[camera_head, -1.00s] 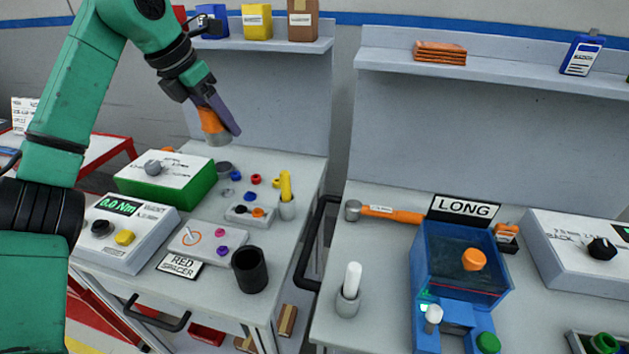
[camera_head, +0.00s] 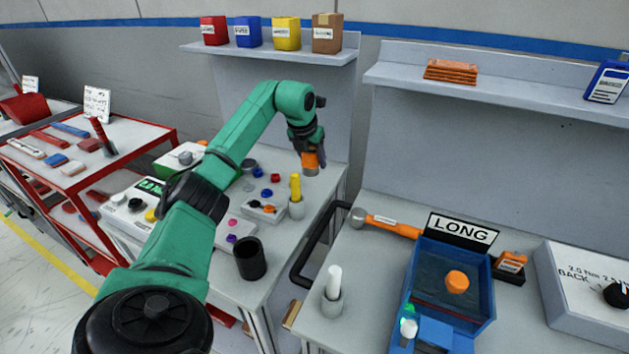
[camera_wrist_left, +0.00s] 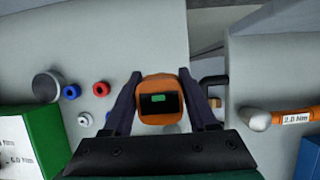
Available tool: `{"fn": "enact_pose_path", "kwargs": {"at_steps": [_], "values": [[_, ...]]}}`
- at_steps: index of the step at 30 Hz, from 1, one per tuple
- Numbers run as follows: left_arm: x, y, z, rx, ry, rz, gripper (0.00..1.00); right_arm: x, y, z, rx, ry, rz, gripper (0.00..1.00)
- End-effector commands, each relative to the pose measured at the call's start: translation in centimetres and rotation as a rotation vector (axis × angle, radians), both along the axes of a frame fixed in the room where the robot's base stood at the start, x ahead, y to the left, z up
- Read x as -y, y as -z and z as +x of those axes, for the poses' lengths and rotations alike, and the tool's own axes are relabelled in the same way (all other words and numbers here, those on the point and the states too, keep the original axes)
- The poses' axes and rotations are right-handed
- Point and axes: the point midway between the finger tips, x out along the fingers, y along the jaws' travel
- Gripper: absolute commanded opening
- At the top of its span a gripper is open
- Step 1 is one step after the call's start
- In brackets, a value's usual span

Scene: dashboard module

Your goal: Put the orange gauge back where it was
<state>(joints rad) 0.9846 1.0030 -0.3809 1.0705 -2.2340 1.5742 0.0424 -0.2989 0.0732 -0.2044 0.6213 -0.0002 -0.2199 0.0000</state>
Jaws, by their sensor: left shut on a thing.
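The orange gauge (camera_wrist_left: 158,118) is between the two dark fingers of my left gripper (camera_wrist_left: 162,108) in the left wrist view. Its dark screen with a green patch faces the camera. In the head view the gauge (camera_head: 309,160) hangs below my left gripper (camera_head: 312,157), above the back right of the left bench (camera_head: 262,268). The gripper is shut on it. The gauge looks clear of the bench top, but its exact height is hard to tell. My right gripper is not in view.
A yellow marker in a grey cup (camera_head: 296,205) stands just below the gauge in the picture. A black cup (camera_head: 250,260) is nearer. On the right bench are a hammer-like orange tool (camera_head: 385,223), a blue fixture (camera_head: 478,305) and an orange item in a black holder (camera_head: 511,264).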

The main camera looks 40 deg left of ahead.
Motion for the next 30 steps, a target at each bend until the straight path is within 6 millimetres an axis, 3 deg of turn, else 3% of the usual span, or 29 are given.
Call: {"fn": "enact_pose_path", "kwargs": {"at_steps": [1, 10, 21, 22, 23, 30], "values": [[0.0, 1.2, -0.1, -0.003, 0.000, 0.000, 0.00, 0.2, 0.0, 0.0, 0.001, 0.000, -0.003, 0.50], [0.0, 6.1, 0.0, 0.000, 0.001, -0.002, 0.00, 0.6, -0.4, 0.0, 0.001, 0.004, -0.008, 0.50], [0.0, 6.8, 0.0, 0.002, 0.001, 0.000, 0.00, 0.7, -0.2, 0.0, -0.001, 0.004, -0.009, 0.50], [0.0, 6.8, 0.0, 0.002, 0.001, 0.000, 0.66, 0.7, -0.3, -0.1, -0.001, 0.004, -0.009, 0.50], [0.0, 6.8, 0.0, 0.002, 0.001, 0.000, 0.70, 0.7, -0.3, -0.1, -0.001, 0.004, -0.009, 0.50], [0.0, 6.8, 0.0, 0.002, 0.001, 0.000, 0.70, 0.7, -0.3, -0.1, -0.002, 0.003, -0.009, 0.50]]}}
